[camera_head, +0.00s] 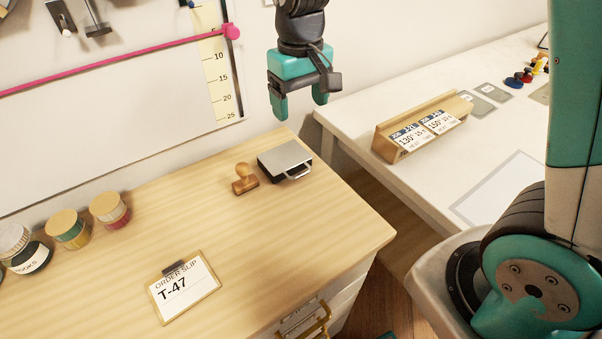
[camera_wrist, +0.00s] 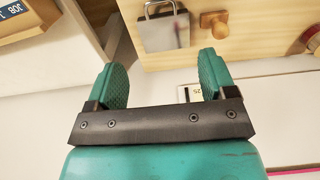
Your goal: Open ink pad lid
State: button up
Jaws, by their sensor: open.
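The ink pad (camera_head: 285,161) sits on the wooden desk near its back right, a flat box with a silver-grey lid that is shut and a wire handle (camera_head: 296,173) at its front. In the wrist view the ink pad (camera_wrist: 165,32) lies beyond the fingertips, with its handle (camera_wrist: 160,8) at the top. My gripper (camera_head: 299,104) hangs above and behind the ink pad, in front of the wall. In the wrist view its two teal fingers are apart with nothing between them. A wooden stamp (camera_head: 244,179) stands just left of the ink pad.
A clipboard reading T-47 (camera_head: 184,287) lies at the desk's front. Several lidded jars (camera_head: 68,228) stand at left. A white table (camera_head: 487,150) with a wooden sign holder (camera_head: 424,128) stands at right, across a gap. The desk's middle is clear.

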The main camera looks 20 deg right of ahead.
aim_at(301, 174)
notch_tip(301, 174, down, 17)
jog(key=shift+f+p, duration=0.1)
jog(key=shift+p, duration=0.5)
jog(key=shift+c, duration=0.3)
